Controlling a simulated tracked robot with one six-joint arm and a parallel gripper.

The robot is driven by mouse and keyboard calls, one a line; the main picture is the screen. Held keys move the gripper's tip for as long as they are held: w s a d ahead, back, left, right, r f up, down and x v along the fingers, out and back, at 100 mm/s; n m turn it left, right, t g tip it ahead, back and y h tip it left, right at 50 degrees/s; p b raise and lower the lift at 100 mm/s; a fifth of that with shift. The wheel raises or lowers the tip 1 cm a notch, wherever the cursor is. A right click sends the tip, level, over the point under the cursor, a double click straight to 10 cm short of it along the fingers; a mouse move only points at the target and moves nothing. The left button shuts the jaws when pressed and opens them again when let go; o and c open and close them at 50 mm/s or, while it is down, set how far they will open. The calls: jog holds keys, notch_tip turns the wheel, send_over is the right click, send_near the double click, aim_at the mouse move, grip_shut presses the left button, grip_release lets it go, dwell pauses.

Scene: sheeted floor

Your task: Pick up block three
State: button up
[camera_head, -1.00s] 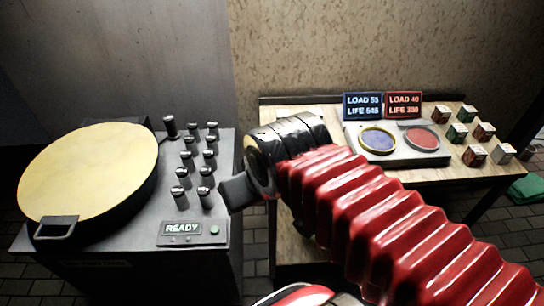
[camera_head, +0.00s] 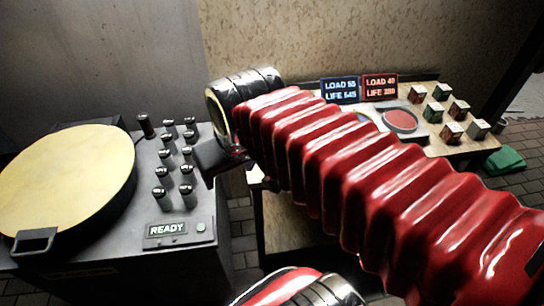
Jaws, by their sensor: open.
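Several small cube blocks stand in staggered rows at the right end of the wooden table (camera_head: 300,228). They include a red-brown block (camera_head: 417,94), a green block (camera_head: 441,91), another green block (camera_head: 433,112), and a pale grey block (camera_head: 479,128). Their markings are too small to read, so I cannot tell which is block three. My gripper (camera_head: 217,160) is a dark shape at the arm's far end, between console and table, well left of the blocks. It is open and nothing shows in it; its fingertips are not clear.
A console with a yellow round plate (camera_head: 62,185), several black knobs and a READY panel (camera_head: 180,229) stands left. A green cloth (camera_head: 503,162) lies at right.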

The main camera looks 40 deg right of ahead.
jog(key=w+d+f+m+g, duration=0.2)
jog(key=w+d+f, duration=0.2)
jog(key=w+d, duration=0.4)
jog(key=w+d+f+m+g, duration=0.2)
jog(key=w+d+f, duration=0.3)
jog(key=d, duration=0.8)
jog(key=w+g, duration=0.1)
jog(key=w, duration=0.2)
jog(key=shift+d+f+m, duration=0.3)
jog(key=shift+f, duration=0.1)
notch_tip(320, 180, down, 8)
jog(key=shift+f, duration=0.2)
jog(key=shift+f, duration=0.1)
jog(key=shift+f, duration=2.5)
jog(key=shift+c, duration=0.5)
jog(key=shift+d, duration=0.1)
jog(key=c, duration=1.4)
